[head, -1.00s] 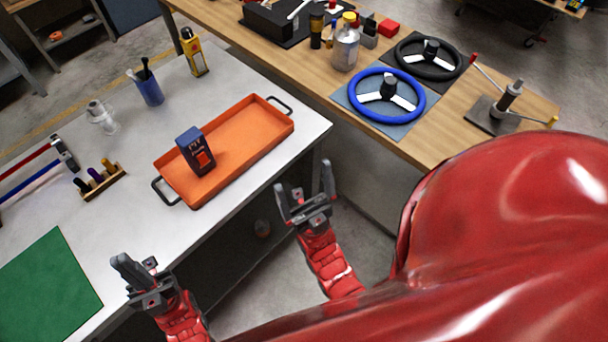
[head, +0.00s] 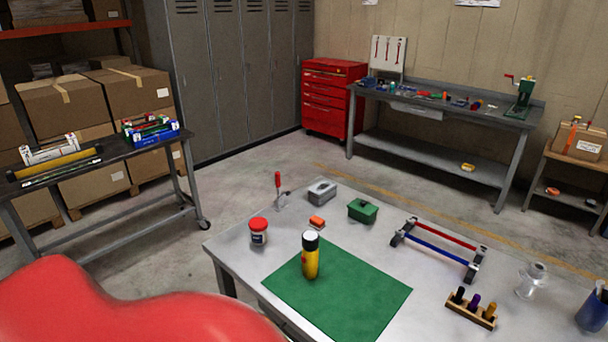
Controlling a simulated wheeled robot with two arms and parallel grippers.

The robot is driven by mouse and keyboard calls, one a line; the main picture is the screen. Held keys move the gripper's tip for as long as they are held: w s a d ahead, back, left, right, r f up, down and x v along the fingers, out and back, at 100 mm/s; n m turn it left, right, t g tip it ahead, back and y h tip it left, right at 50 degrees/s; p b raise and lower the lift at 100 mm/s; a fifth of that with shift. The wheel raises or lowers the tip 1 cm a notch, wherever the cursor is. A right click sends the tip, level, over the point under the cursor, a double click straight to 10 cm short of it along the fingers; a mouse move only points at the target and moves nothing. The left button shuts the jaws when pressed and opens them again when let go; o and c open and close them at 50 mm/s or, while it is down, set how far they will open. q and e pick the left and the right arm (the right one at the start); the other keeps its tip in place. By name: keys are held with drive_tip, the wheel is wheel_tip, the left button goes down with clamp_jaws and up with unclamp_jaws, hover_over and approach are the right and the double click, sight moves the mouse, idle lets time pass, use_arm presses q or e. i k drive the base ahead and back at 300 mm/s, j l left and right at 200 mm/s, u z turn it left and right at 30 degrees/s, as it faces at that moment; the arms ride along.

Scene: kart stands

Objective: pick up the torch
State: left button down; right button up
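The torch (head: 311,258) is yellow with a black collar and a pale top. It stands upright on the green mat (head: 345,297), towards the mat's upper left part, on the near grey table. Nothing touches it from the side. Neither of my grippers shows in the head view now.
A red-lidded jar (head: 258,232), a red-handled clamp (head: 279,190), a grey box (head: 322,192), an orange block (head: 317,223) and a green box (head: 362,210) stand behind the torch. A red and blue bar frame (head: 437,247) and a wooden rack (head: 471,309) lie right of the mat.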

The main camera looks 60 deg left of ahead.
sight(310, 238)
drive_tip(key=u, duration=1.65)
drive_tip(key=i+j+z, duration=0.45)
drive_tip(key=i+j, duration=0.45)
drive_tip(key=i, duration=0.05)
